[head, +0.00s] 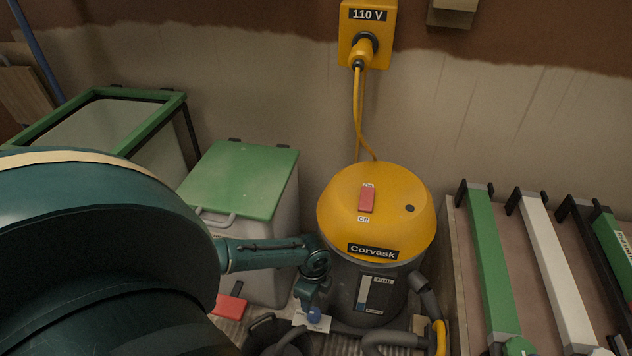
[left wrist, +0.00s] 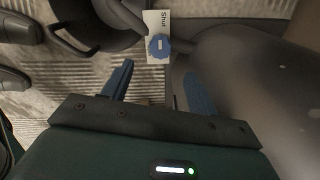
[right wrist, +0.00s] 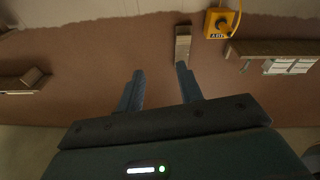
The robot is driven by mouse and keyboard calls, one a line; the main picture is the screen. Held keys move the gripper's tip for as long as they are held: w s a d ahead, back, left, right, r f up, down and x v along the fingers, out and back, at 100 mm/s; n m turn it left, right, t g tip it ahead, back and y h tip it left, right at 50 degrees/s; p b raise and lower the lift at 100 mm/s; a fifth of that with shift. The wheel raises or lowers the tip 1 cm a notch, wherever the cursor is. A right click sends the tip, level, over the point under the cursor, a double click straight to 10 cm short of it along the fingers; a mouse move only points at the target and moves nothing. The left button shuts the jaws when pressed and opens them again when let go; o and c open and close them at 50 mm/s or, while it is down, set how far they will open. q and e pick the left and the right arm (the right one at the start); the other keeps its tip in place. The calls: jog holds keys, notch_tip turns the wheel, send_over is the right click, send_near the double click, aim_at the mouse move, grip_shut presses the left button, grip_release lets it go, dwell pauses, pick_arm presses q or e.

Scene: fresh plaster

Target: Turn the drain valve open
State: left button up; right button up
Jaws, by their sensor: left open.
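The drain valve is a small blue knob (left wrist: 158,46) with a pale mark on its face, on a white plate (left wrist: 158,20) that reads "Shut" in the left wrist view. In the head view the blue knob (head: 314,315) is low at the front of the yellow and grey Corvask vacuum (head: 375,220). My left gripper (left wrist: 158,70) is open, its fingers apart and pointing toward the knob, with the knob just beyond the tips. No contact shows. My right gripper (right wrist: 159,72) is open and empty, facing the brown wall, away from the valve.
A green-lidded bin (head: 240,180) stands left of the vacuum, beside a green-rimmed container (head: 170,105). A rack with long green and white bars (head: 490,260) is at the right. A dark hose (head: 385,338) lies by the vacuum's base. A yellow 110 V socket (head: 367,35) is on the wall.

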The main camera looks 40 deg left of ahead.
pick_arm(q)
notch_tip(320, 180, down, 9)
jog(key=b, duration=0.4)
jog(key=shift+r, duration=0.1)
jog(key=shift+f+b, duration=0.55)
jog(key=shift+f, duration=0.05)
pick_arm(e)
jog(key=shift+w+a+r+t+y, duration=0.15)
jog(key=shift+w+r+t+y, duration=0.1)
jog(key=shift+r+y, duration=0.25)
jog(key=shift+w+a+r+t+y, duration=0.1)
jog(key=shift+w+r+t+y, duration=0.2)
jog(key=shift+y, duration=0.3)
jog(key=shift+s, duration=0.1)
pick_arm(q)
jog(key=c, duration=1)
